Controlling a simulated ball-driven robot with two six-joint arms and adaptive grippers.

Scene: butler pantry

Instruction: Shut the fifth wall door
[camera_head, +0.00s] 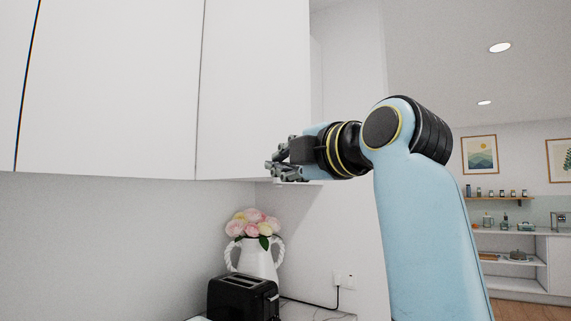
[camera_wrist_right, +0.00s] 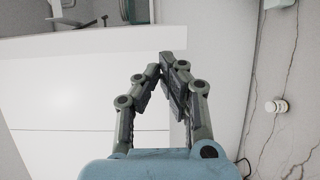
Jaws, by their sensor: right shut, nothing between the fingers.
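White flat-fronted wall doors fill the upper left of the head view. The rightmost one in view is a door panel (camera_head: 253,85); I cannot tell which of them is the fifth. My right gripper (camera_head: 272,172) is at that panel's lower right edge, fingers pointing left; contact cannot be told. In the right wrist view the gripper (camera_wrist_right: 167,62) has its fingertips together and empty, in front of a pale panel edge (camera_wrist_right: 90,45). White panels (camera_wrist_right: 60,100) lie left of the fingers. My left gripper is not in view.
Below the doors stand a black toaster (camera_head: 243,298) and a white vase (camera_head: 257,262) of flowers on the counter. A wall outlet (camera_head: 343,281) with a cord is right of them. A further room with shelves (camera_head: 500,200) opens at the right.

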